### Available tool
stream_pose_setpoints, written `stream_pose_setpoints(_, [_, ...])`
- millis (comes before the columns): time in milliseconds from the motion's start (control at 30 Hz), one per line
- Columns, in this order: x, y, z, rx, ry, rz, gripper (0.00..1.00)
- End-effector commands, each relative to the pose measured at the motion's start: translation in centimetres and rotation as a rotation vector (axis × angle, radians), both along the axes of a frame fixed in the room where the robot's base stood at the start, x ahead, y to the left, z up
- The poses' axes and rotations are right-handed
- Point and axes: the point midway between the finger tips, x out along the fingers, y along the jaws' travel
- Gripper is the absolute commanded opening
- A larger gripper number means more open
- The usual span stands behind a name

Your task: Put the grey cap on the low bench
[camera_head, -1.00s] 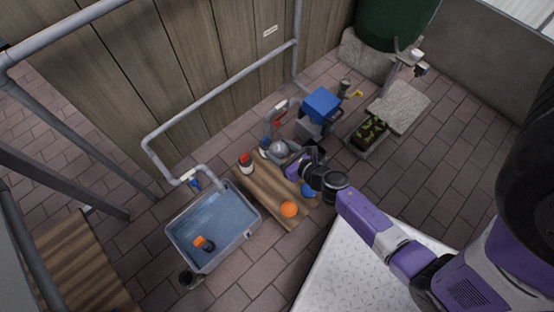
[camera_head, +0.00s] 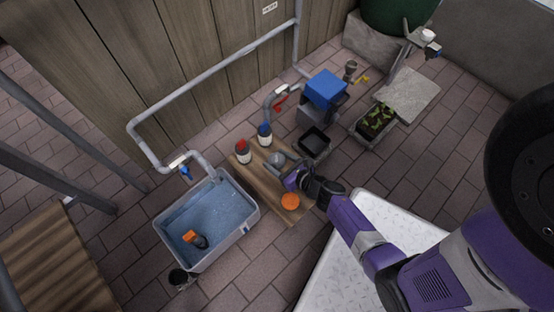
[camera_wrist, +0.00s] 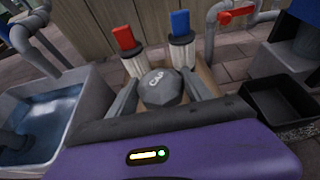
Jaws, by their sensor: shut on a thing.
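The grey cap (camera_head: 276,157) is round with faceted edges; in the wrist view its top (camera_wrist: 160,88) reads "CAP". My gripper (camera_head: 281,166) is shut on it, with one finger on each side; the fingers also show in the wrist view (camera_wrist: 162,84). The low bench (camera_head: 264,191) is a wooden plank top. The cap is over its back right part, near the bottles. I cannot tell whether the cap touches the bench.
A red-topped bottle (camera_head: 243,152) and a blue-topped bottle (camera_head: 265,136) stand along the bench's back. An orange ball (camera_head: 290,201) lies at its front. A water tub (camera_head: 252,214) is left, a black tray (camera_head: 314,143) right. Bare wood lies at the bench's middle left.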

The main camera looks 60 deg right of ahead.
Motion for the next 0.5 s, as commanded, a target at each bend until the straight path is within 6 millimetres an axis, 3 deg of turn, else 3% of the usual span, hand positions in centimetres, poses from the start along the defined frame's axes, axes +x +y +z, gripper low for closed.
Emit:
stream_pose_setpoints(167, [0.0,0.0,-1.2,0.001,-0.001,0.0,0.19])
stream_pose_setpoints(367, [0.0,-0.1,-4.3,0.001,-0.001,-0.002,0.19])
stream_pose_setpoints(500, [0.0,0.0,-4.6,0.0,-0.001,0.0,0.19])
